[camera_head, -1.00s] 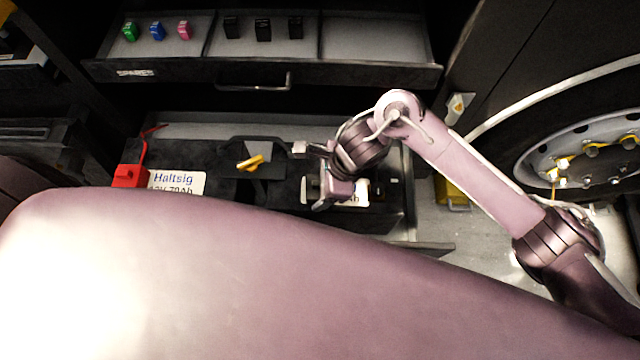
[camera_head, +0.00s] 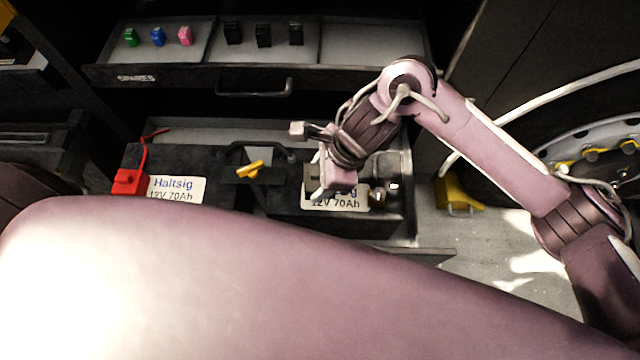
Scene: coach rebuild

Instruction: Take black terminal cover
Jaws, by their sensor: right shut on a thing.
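My right gripper (camera_head: 315,182) reaches in from the right over the right-hand battery (camera_head: 350,222), pointing down and left. It is shut on a small dark piece (camera_head: 310,178), which looks like the black terminal cover; the fingers hide much of it. I cannot tell whether the piece is clear of the battery top. Metal terminal parts (camera_head: 379,195) show bare on the battery, to the right of the gripper. My left gripper is not in view.
A red terminal cover (camera_head: 129,182) with a red cable sits at the left battery. Above is an open spares drawer (camera_head: 372,38) with colored and black pieces. A yellow chock (camera_head: 455,192) lies on the floor at right.

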